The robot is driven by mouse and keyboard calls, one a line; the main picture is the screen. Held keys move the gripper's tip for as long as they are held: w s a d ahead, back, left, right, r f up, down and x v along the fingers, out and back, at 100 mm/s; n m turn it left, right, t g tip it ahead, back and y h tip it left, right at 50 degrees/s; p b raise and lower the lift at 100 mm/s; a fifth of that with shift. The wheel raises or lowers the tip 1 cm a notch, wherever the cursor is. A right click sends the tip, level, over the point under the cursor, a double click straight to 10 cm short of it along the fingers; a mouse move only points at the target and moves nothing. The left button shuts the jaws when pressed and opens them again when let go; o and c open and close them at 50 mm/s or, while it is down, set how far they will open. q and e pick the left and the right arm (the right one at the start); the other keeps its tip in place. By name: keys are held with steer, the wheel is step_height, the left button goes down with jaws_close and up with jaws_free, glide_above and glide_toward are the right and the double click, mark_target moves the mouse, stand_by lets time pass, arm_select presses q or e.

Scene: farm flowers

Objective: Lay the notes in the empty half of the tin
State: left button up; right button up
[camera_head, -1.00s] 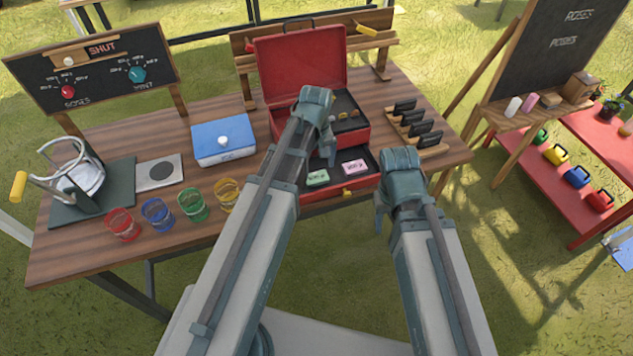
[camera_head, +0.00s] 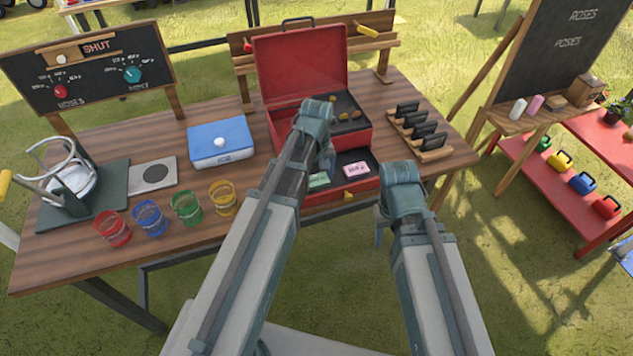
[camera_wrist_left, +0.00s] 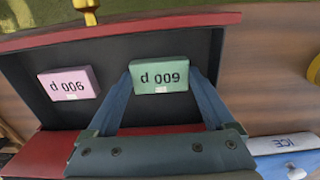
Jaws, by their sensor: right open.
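The red tin (camera_head: 305,72) stands with its lid open at the back of the table. Its dark upper tray holds several brown and gold pieces on the right; my left arm hides its left part. Its front drawer (camera_wrist_left: 210,70) is pulled out and holds a pink note (camera_head: 356,169), also in the left wrist view (camera_wrist_left: 70,84), and a green note (camera_wrist_left: 159,72), partly covered in the head view (camera_head: 319,181). My left gripper (camera_wrist_left: 161,82) has a finger at each side of the green note; whether they touch is unclear. My right gripper (camera_head: 381,236) is open, apart from the drawer.
A blue box (camera_head: 220,145) marked ICE sits left of the tin. Colored glasses (camera_head: 150,217) line the table's front left. A wooden rack with black pieces (camera_head: 420,130) stands right of the tin. A control board (camera_head: 90,70) reads SHUT.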

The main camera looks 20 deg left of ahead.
arm_select(q)
steer(key=c, duration=0.7)
